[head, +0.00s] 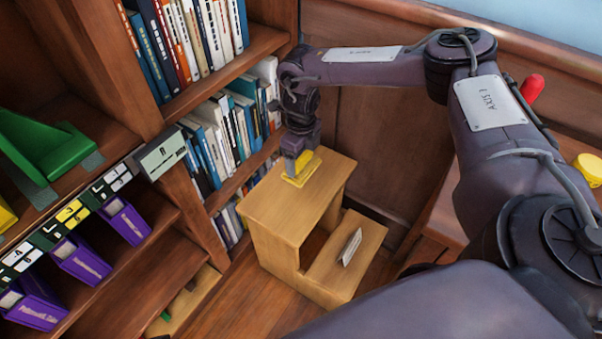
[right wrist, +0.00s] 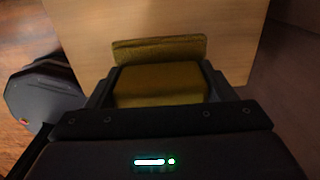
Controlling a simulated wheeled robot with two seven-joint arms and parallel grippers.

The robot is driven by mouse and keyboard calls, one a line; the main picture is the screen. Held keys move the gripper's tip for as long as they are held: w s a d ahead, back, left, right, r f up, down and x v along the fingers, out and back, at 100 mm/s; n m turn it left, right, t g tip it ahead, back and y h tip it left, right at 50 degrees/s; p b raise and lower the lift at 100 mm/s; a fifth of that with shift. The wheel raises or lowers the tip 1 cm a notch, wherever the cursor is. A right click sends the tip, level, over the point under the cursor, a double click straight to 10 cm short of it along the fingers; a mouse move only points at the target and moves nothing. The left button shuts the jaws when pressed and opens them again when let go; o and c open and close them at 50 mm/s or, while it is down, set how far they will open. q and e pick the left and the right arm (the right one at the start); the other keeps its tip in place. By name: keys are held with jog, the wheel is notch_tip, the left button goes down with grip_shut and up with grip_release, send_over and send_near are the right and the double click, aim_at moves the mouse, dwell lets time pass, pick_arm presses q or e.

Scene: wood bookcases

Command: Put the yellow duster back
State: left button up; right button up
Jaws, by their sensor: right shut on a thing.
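The yellow duster (head: 301,169) is at the top of the wooden step stool (head: 270,213), near its back. It also shows in the right wrist view (right wrist: 160,82), with its upper block between my fingers and a flat edge beyond them. My right gripper (head: 297,158) points down and is shut on the duster. Whether the duster rests on the stool or hangs just above it, I cannot tell. My left gripper is not in view.
Bookcase shelves with books (head: 225,130) stand just left of the stool. A green bookend (head: 45,150) and purple boxes (head: 80,260) fill the left shelves. A small white card (head: 350,247) stands on the lower step. A wood counter (head: 440,215) is at right.

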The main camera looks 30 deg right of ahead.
aim_at(301, 172)
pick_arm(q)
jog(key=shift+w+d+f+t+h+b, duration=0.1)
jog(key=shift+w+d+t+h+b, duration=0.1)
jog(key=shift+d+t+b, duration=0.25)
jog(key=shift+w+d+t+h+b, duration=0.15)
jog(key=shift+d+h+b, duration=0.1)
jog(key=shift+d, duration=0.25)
pick_arm(e)
jog(key=shift+f, duration=3)
jog(key=shift+f, duration=0.15)
jog(key=o, duration=1)
jog(key=shift+c, duration=0.2)
notch_tip(301, 172, up, 12)
jog(key=p, duration=0.2)
jog(key=shift+p, duration=0.4)
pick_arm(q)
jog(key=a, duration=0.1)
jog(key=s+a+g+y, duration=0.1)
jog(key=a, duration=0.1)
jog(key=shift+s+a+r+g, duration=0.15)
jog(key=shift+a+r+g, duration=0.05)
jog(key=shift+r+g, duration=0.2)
